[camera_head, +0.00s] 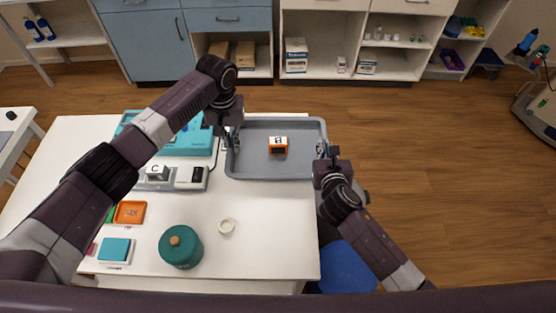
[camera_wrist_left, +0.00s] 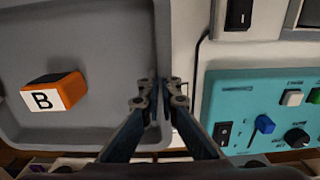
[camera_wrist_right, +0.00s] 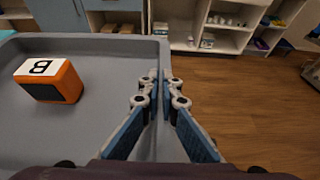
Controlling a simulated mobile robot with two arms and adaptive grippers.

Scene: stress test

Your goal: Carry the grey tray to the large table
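The grey tray (camera_head: 300,170) is at the far right corner of the white table (camera_head: 275,240), its right side reaching past the table's edge. I cannot tell whether it rests on the table or hangs just above it. An orange block with a white face marked B (camera_head: 278,145) is inside the tray and also shows in both wrist views. My left gripper (camera_head: 233,140) is closed on the tray's left wall, one finger on each side in the left wrist view (camera_wrist_left: 163,95). My right gripper (camera_head: 323,150) is closed on the right wall, seen in the right wrist view (camera_wrist_right: 159,90).
A teal control panel (camera_head: 190,140) and a grey device with a C block (camera_head: 157,172) stand left of the tray. A blue stool (camera_head: 345,268) is at the right; open wooden floor (camera_head: 430,170) lies beyond.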

